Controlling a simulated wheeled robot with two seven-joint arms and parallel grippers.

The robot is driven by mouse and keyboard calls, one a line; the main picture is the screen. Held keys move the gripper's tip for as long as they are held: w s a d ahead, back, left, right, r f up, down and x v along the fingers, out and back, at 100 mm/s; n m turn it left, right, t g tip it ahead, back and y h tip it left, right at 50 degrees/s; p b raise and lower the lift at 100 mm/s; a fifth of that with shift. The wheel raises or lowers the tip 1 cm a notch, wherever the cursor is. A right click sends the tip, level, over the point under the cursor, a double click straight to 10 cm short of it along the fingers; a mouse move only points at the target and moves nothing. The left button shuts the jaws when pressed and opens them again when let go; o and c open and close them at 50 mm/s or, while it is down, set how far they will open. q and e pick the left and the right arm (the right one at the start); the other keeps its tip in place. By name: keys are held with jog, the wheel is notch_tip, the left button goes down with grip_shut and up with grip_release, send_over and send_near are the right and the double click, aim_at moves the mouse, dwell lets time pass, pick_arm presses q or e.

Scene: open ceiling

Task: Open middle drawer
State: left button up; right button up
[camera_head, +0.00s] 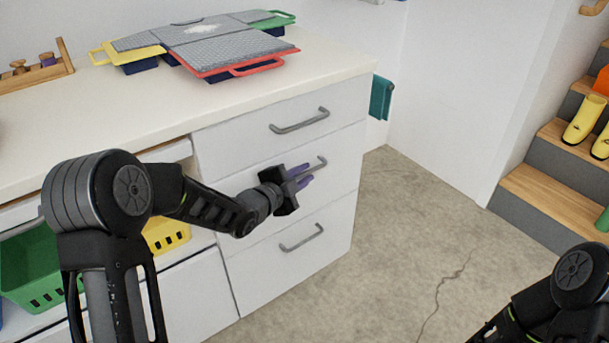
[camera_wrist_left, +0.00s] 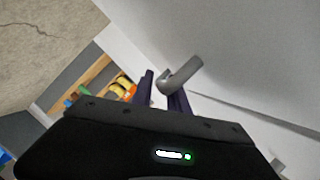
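The middle drawer (camera_head: 240,184) is the centre one of three white drawers in the cabinet, and its front looks flush with the others. Its grey bar handle (camera_head: 319,163) is partly hidden by my left gripper (camera_head: 302,177). In the left wrist view the bent end of the handle (camera_wrist_left: 182,73) lies at the two purple fingers (camera_wrist_left: 160,92) and overlaps the right one. The fingers stand apart with a gap between them. I cannot tell whether they touch the handle. My right arm shows at the lower right, but its gripper is out of view.
The top drawer handle (camera_head: 300,121) and bottom drawer handle (camera_head: 301,238) are close above and below. Coloured trays (camera_head: 228,50) lie on the counter (camera_head: 120,95). A green basket (camera_head: 34,265) sits at left. Concrete floor (camera_head: 400,240) is clear right of the cabinet, before wooden steps (camera_head: 560,195).

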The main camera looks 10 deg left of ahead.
pick_arm(q)
jog(key=shift+w+d, duration=0.1)
jog(key=shift+w, duration=0.15)
grip_shut()
jog(key=shift+f, duration=0.1)
dwell(1.2)
